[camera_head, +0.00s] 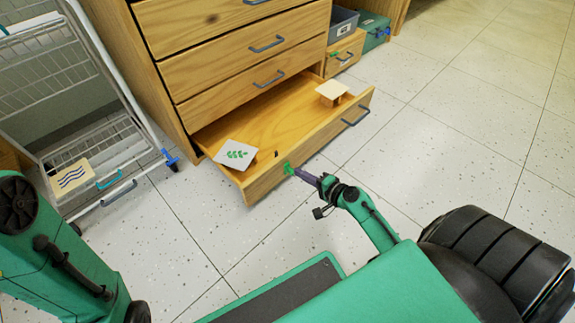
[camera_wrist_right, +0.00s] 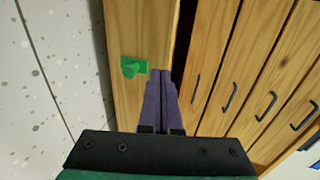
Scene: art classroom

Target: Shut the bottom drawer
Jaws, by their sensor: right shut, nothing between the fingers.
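The bottom drawer (camera_head: 262,120) of the wooden cabinet (camera_head: 160,70) is pulled well out. A white tile with a green leaf print (camera_head: 237,154) and a pale block (camera_head: 331,92) are in it. In the right wrist view the shut fingers (camera_wrist_right: 160,78) lie over the drawer front (camera_wrist_right: 140,30) near the green piece (camera_wrist_right: 133,66). I cannot tell whether they touch the panel. My left gripper is not in view.
The upper drawers (camera_head: 245,60) are shut. A wire rack cart (camera_head: 65,90) with a wavy-line tile (camera_head: 72,177) stands at the left. A wooden box (camera_head: 344,52) and a teal case (camera_head: 373,32) stand right of the cabinet. The tiled floor (camera_head: 450,130) is clear at the right.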

